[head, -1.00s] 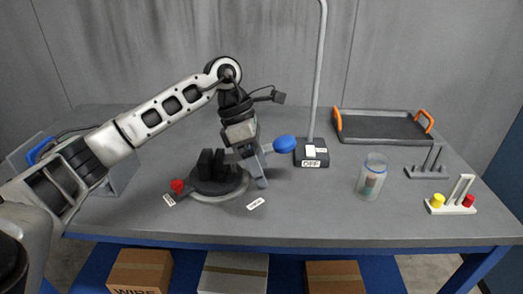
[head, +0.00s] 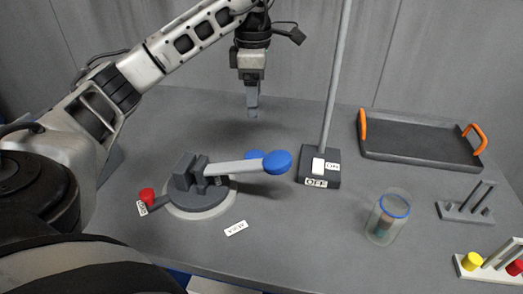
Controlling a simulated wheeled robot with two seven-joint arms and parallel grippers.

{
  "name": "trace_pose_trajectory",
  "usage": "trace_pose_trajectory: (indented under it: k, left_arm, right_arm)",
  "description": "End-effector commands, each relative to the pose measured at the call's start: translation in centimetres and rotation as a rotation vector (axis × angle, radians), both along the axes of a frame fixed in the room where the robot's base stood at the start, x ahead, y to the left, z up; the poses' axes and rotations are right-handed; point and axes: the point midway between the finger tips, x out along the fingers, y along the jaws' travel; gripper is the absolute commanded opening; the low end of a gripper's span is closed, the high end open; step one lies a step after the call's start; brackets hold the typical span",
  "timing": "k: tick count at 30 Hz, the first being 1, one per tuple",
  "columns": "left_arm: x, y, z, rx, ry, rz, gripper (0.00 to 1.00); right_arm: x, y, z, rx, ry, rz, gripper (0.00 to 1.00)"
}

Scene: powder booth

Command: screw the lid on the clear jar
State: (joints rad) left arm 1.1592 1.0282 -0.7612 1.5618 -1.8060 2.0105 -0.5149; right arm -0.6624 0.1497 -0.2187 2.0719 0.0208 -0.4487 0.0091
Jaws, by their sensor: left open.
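The clear jar (head: 384,226) stands upright on the table right of centre. It has a blue ring at its top and brown and greenish contents. A blue piece (head: 255,155) lies behind the clamp lever, mostly hidden; I cannot tell whether it is the lid. My left gripper (head: 252,113) points down above the table behind the clamp, to the left of the jar and well apart from it. It is open, with nothing visible between its fingers. My right gripper is not in view.
A clamp (head: 200,198) with a blue-knobbed lever (head: 238,167) and red knob (head: 147,195) stands left of centre. A dark tray (head: 415,158), a grey peg stand (head: 465,213) and a white stand (head: 488,277) are at right.

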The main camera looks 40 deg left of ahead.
Motion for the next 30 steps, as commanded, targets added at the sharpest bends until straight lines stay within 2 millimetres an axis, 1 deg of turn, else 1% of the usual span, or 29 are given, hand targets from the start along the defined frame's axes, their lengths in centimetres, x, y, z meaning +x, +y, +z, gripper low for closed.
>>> trace_pose_trajectory:
  k: [4,7,10,15,18,21,24,30]
  left_arm:
    - [0.0,0.0,-0.2,-0.001,0.001,0.000,0.74]
    - [0.0,0.0,-1.1,0.000,0.003,0.000,0.74]
    - [-0.1,0.0,-3.1,0.000,0.006,0.000,0.74]
    - [-0.1,0.0,-6.6,0.000,0.006,0.001,0.74]
    - [-0.1,0.0,-8.5,0.001,0.004,0.000,0.74]
    - [0.0,0.0,-9.8,-0.001,0.003,0.000,0.74]
    - [0.0,0.0,-10.6,-0.001,0.001,0.000,0.74]
    - [0.1,0.0,-10.8,-0.001,-0.001,0.000,0.74]
  right_arm:
    - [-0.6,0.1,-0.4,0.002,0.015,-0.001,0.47]
    - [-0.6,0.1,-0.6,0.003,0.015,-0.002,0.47]
    - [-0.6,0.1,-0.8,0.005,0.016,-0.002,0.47]
    - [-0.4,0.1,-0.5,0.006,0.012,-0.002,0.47]
    - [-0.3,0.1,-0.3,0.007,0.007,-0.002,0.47]
    - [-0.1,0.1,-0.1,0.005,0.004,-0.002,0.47]
    - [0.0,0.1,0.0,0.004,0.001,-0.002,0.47]
    - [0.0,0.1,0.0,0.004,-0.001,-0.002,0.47]
